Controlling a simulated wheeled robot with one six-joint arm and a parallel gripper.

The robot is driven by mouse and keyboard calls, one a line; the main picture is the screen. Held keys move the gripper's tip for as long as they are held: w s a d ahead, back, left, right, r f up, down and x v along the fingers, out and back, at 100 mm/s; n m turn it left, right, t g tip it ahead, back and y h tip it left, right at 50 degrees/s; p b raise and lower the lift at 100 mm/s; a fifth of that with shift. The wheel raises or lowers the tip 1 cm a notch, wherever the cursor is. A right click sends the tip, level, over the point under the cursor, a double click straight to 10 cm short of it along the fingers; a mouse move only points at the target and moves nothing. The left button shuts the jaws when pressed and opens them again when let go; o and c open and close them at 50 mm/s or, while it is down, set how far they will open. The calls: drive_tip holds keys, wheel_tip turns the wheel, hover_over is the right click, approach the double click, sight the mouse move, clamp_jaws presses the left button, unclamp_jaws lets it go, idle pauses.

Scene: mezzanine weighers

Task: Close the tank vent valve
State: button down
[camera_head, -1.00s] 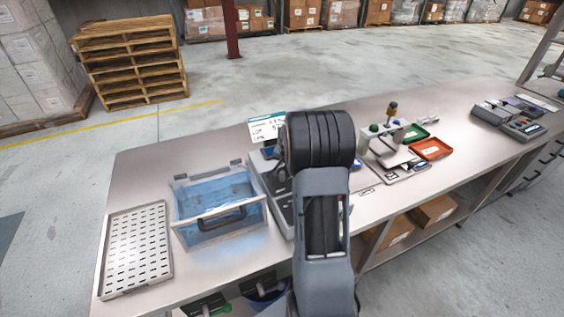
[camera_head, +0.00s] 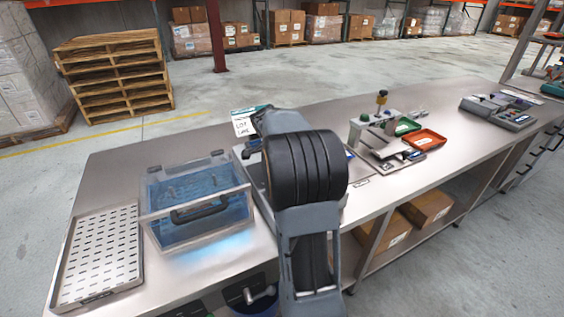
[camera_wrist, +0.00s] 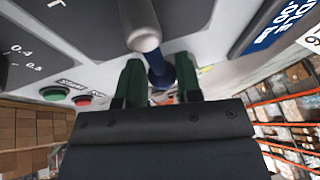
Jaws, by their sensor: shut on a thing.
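In the wrist view, my gripper (camera_wrist: 158,76) has its two dark green fingers on either side of a blue handle (camera_wrist: 156,66), and it is shut on that. The handle appears to belong to the vent valve. A rounded pale grey metal part (camera_wrist: 143,36) is just in front of it, and I cannot tell how they join. In the head view, the clear tank with blue water (camera_head: 195,210) stands on the bench, with a dark handle on its front. My gripper is hidden there behind my arm, so the valve's angle cannot be seen.
A grey panel carries a green start button (camera_wrist: 53,94) and a red stop button (camera_wrist: 82,100). A perforated metal tray (camera_head: 100,258) lies left of the tank. A small press-like device (camera_head: 378,135) with green and orange trays (camera_head: 425,139) stands to the right.

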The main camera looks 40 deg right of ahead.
drive_tip(key=shift+s+m, duration=0.15)
drive_tip(key=shift+m, duration=0.15)
idle(0.4)
drive_tip(key=c, duration=0.8)
unclamp_jaws()
drive_tip(key=shift+a, duration=0.1)
drive_tip(key=v, duration=1.3)
drive_tip(key=shift+a+r, duration=0.2)
drive_tip(key=shift+r, duration=0.15)
